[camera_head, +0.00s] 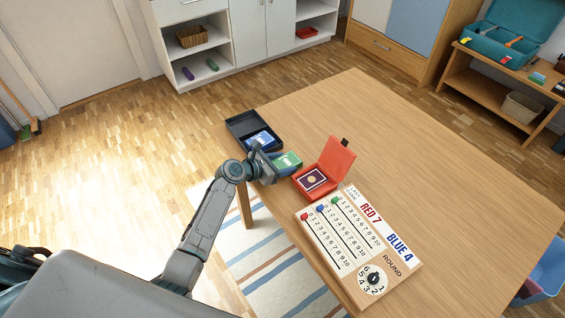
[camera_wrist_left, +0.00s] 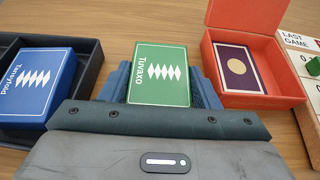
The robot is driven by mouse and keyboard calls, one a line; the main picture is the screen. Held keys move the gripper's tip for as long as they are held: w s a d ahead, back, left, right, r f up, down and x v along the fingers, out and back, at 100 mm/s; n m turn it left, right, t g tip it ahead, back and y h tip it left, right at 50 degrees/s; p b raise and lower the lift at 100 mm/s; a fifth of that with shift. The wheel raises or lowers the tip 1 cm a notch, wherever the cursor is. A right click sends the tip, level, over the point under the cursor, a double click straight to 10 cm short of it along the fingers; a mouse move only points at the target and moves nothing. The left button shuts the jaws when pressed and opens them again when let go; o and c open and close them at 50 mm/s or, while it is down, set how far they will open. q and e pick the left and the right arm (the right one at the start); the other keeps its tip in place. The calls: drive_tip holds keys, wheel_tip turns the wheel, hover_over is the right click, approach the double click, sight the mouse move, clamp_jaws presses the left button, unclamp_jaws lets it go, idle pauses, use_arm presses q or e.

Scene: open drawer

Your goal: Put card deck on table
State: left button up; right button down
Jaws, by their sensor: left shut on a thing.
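A green card deck (camera_head: 290,161) with white diamonds sits at the table's near left edge, between a black tray and a red box. My left gripper (camera_head: 277,164) is shut on it. The wrist view shows the green deck (camera_wrist_left: 160,73) between the blue-grey fingers, label up and lying flat. Whether its underside touches the table (camera_head: 440,150) is hidden. A blue deck (camera_head: 262,139) lies in the black tray (camera_head: 238,124). A dark purple deck (camera_head: 313,180) lies in the open red box (camera_head: 338,157). My right gripper is out of view.
A wooden score board (camera_head: 398,262) with a round dial lies to the right of the red box. The far and right parts of the table are clear. A white cabinet (camera_head: 262,40) and a shelf with a teal toolbox (camera_head: 492,44) stand beyond.

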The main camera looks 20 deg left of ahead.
use_arm(q)
drive_tip(key=shift+f, duration=0.1)
drive_tip(key=o, duration=0.7)
drive_tip(key=shift+o, duration=0.2)
drive_tip(key=v, duration=1.2)
